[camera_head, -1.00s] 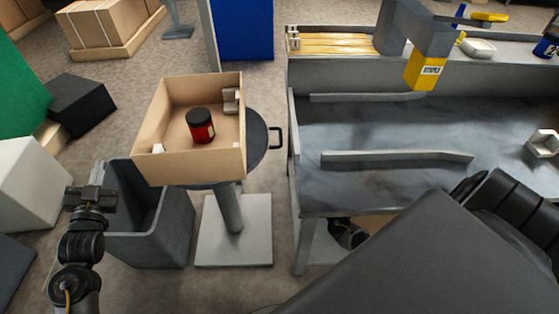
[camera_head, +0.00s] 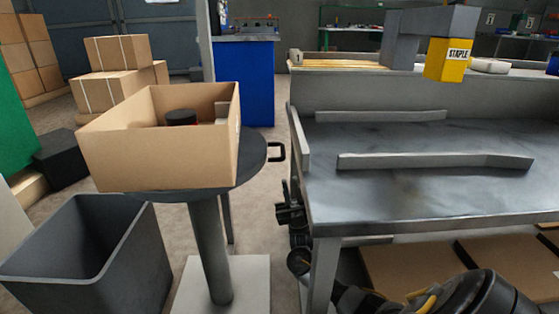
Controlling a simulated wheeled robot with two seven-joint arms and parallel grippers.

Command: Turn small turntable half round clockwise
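The small turntable (camera_head: 252,160) is a dark round disc on a grey post, left of the workbench. An open cardboard box (camera_head: 160,160) stands on the disc, with the top of a dark jar (camera_head: 181,117) and a grey part (camera_head: 221,112) inside; the jar's lower part is hidden by the box wall. My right gripper (camera_head: 288,205) is below the handle and apart from it, beside the bench's left front corner. Whether its fingers are parted is unclear. My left gripper is out of view.
The grey workbench (camera_head: 420,190) with low guide rails fills the right side; a yellow stapler head (camera_head: 448,60) hangs above it. A dark grey bin (camera_head: 85,250) stands at the lower left. Floor shows between turntable and bench.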

